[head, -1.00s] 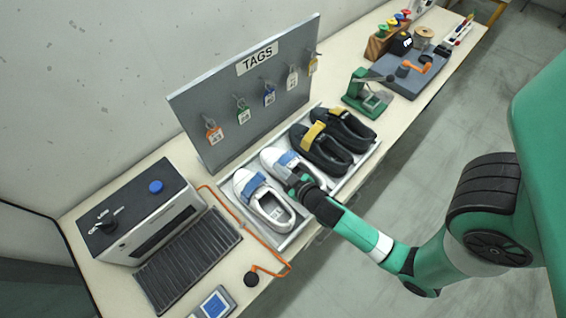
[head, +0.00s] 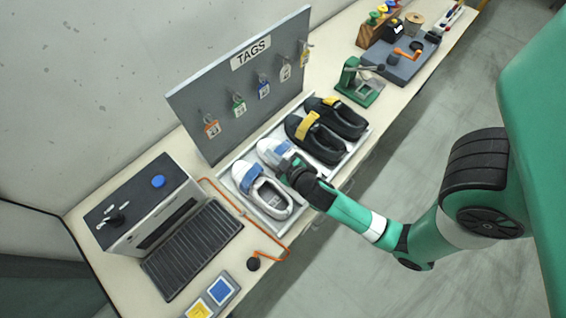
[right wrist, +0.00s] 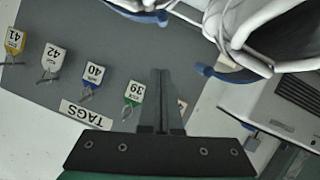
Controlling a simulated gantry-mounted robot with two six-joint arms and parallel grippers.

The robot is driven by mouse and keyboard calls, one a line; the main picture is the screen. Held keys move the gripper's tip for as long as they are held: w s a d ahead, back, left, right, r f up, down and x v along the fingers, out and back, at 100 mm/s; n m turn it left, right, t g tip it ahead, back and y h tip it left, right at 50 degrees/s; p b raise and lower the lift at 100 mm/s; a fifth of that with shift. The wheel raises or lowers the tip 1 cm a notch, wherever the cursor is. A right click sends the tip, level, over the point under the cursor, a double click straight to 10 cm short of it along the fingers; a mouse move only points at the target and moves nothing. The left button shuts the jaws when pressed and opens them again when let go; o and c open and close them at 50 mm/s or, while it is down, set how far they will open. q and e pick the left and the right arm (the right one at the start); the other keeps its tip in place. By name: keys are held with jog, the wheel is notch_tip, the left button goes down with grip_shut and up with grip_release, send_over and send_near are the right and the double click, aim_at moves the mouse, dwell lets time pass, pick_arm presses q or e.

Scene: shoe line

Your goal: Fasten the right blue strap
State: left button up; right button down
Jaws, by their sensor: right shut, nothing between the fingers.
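Two white shoes with blue straps stand in a light tray (head: 276,233). The left white shoe's strap (head: 250,178) is in plain view. The right blue strap (head: 280,149) lies over the right white shoe (head: 266,144), whose rear part is hidden by my right gripper (head: 287,166). In the right wrist view, the shut, empty fingers (right wrist: 161,100) point up towards the shoes, apart from both straps. The left strap (right wrist: 230,73) and part of the right strap (right wrist: 140,13) show at the top there. I cannot tell how the right strap is seated. My left gripper is out of view.
Two black shoes (head: 322,143) with yellow straps share the tray. The grey TAGS board (head: 215,95) with hanging tags stands behind. A grey box (head: 140,205) and a dark ribbed mat (head: 195,250) lie left; a green press (head: 360,84) stands right.

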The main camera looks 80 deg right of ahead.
pick_arm(q)
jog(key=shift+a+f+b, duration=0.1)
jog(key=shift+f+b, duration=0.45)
jog(key=shift+b, duration=0.6)
pick_arm(e)
jog(key=v, duration=1)
jog(key=shift+w+a, duration=0.3)
jog(key=shift+a, duration=0.15)
jog(key=shift+w+r, duration=0.1)
jog(key=shift+r, duration=0.05)
